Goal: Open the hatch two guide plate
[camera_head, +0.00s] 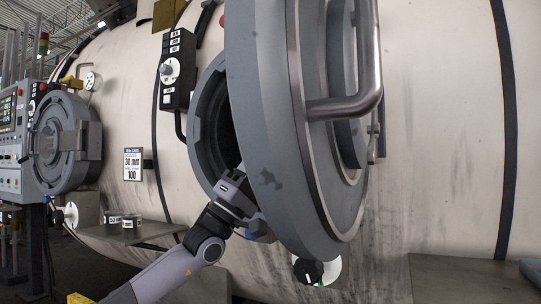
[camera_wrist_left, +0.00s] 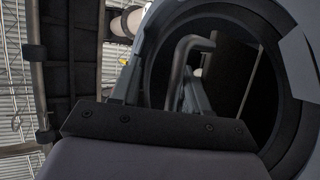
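The big grey round hatch door (camera_head: 262,130) is swung wide open on the pale vessel and fills the middle of the head view. A bent metal handle (camera_head: 345,105) is on its face. Behind it is the dark round hatch opening (camera_head: 211,125). My left gripper (camera_head: 246,205) is at the lower rim of this opening, its fingertips partly hidden by the door. The left wrist view looks into the dark ring of the opening (camera_wrist_left: 282,75). Inside stand a bent metal bar (camera_wrist_left: 181,62) and a dark flat plate (camera_wrist_left: 228,72), possibly the guide plate. Contact between fingers and bar cannot be told.
A second, closed round hatch (camera_head: 62,143) is at the left, beside a control panel (camera_head: 10,140). A small shelf (camera_head: 128,232) with two containers is below the sign (camera_head: 132,164). A knob (camera_head: 308,270) is under the open door. The right side of the vessel wall is clear.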

